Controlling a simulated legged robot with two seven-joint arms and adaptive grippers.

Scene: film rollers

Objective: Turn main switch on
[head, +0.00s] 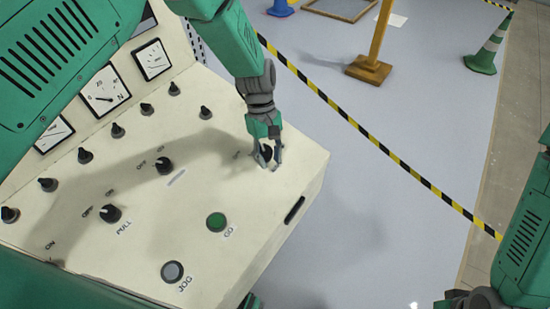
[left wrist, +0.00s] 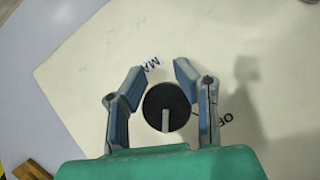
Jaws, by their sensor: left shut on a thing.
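The main switch (head: 267,152) is a round black knob near the far right corner of the cream control panel (head: 240,185). In the left wrist view the knob (left wrist: 166,100) shows a pale pointer line towards the bottom of the picture. Parts of the labels "MA" and "OF" are readable beside it. My left gripper (head: 268,160) reaches down over the knob, with its two fingers on either side of it, shut on it. In the left wrist view the fingers (left wrist: 160,85) flank the knob.
The panel also carries a green GO button (head: 216,222), a grey JOG button (head: 172,271), several other black knobs and dial gauges (head: 105,90). Black-yellow tape (head: 365,130) runs across the floor to the right. A wooden post (head: 372,55) and green cone (head: 487,50) stand beyond.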

